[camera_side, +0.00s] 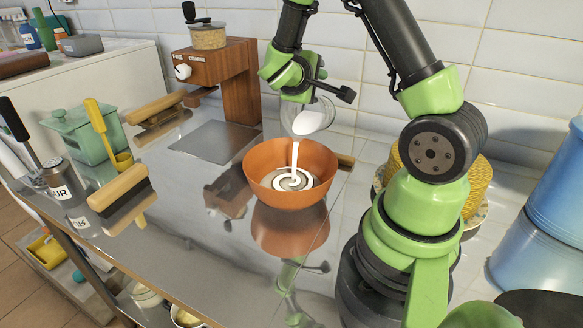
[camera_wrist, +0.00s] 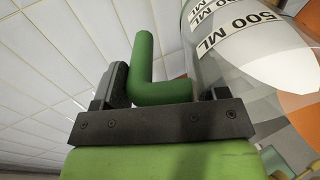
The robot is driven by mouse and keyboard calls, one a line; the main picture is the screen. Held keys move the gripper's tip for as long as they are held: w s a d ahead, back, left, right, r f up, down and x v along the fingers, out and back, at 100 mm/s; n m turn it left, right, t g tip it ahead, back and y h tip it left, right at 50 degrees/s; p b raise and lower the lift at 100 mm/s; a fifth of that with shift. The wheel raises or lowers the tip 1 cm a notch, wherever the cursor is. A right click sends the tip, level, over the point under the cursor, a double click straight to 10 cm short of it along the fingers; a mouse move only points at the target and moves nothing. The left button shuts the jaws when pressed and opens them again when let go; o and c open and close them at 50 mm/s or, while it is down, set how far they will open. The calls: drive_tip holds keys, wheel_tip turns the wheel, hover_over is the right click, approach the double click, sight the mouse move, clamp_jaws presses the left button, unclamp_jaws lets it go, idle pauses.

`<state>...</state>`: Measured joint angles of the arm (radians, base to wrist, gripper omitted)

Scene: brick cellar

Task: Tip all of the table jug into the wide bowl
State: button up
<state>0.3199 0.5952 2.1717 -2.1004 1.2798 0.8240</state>
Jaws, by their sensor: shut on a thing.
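The table jug (camera_side: 325,108) is clear glass and hangs tilted above the wide bowl in the side view. White liquid runs from it in an unbroken stream. The wide bowl (camera_side: 290,196) is orange and stands upright on the shiny worktop, with a white spiral of liquid inside. In the wrist view the jug (camera_wrist: 222,72) shows a "500 ML" label, white liquid inside and a green handle (camera_wrist: 150,60). My gripper (camera_wrist: 160,92) is shut on that handle. In the side view my gripper (camera_side: 312,88) is above the bowl, its fingertips partly hidden.
A wooden grinder (camera_side: 235,85) stands behind the bowl. A wooden-handled brush (camera_side: 118,195), a green box (camera_side: 85,135) and a dark can (camera_side: 62,180) are at the left. Blue canisters (camera_side: 545,215) stand at the far right. The worktop in front of the bowl is clear.

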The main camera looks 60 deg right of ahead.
drive_tip(key=shift+a+r+h, duration=0.25)
drive_tip(key=shift+a+h, duration=0.05)
drive_tip(key=shift+a, duration=0.05)
drive_tip(key=shift+a+r+p, duration=0.1)
drive_tip(key=shift+a+p, duration=0.2)
drive_tip(key=shift+a, duration=0.1)
drive_tip(key=shift+a+r+h, duration=0.1)
drive_tip(key=shift+a+h, duration=0.4)
drive_tip(key=shift+a+r, duration=0.1)
drive_tip(key=shift+a, duration=0.1)
drive_tip(key=shift+a+r+h+p, duration=0.15)
drive_tip(key=shift+a+h+p, duration=0.25)
drive_tip(key=shift+a, duration=0.15)
drive_tip(key=shift+a+r+h, duration=0.25)
drive_tip(key=shift+a+h, duration=0.45)
drive_tip(key=shift+a, duration=0.1)
